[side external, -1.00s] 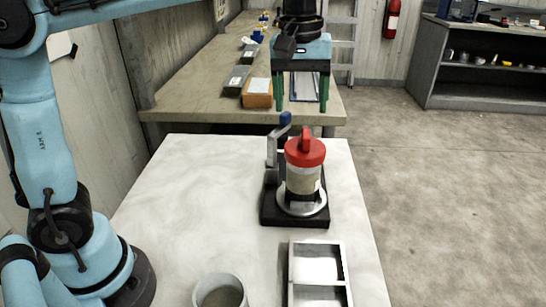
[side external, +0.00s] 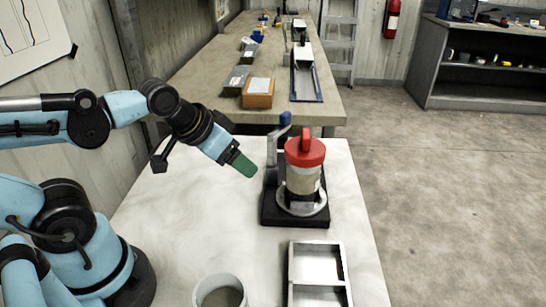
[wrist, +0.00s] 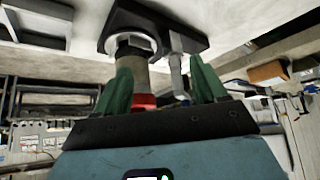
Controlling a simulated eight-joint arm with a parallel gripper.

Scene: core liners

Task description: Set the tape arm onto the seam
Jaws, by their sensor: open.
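A clear core liner (side external: 303,182) with a red handled cap (side external: 305,153) stands upright on a round metal seat on a black base (side external: 268,212). The grey tape arm (side external: 272,150), with a blue knob (side external: 285,118) on top, stands at the liner's back left, apart from the cap. My gripper (side external: 240,164) is tilted down left of the tape arm, apart from it. In the upside-down wrist view, my open green fingers (wrist: 160,68) frame the liner (wrist: 132,74), its red cap (wrist: 143,100) and the tape arm (wrist: 178,74). The seam cannot be made out.
A grey divided metal tray (side external: 320,262) lies at the table's front right. A round cup (side external: 221,290) stands at the front edge. The white table (side external: 205,205) is clear left of the base. A bench (side external: 205,92) with boxes stands behind.

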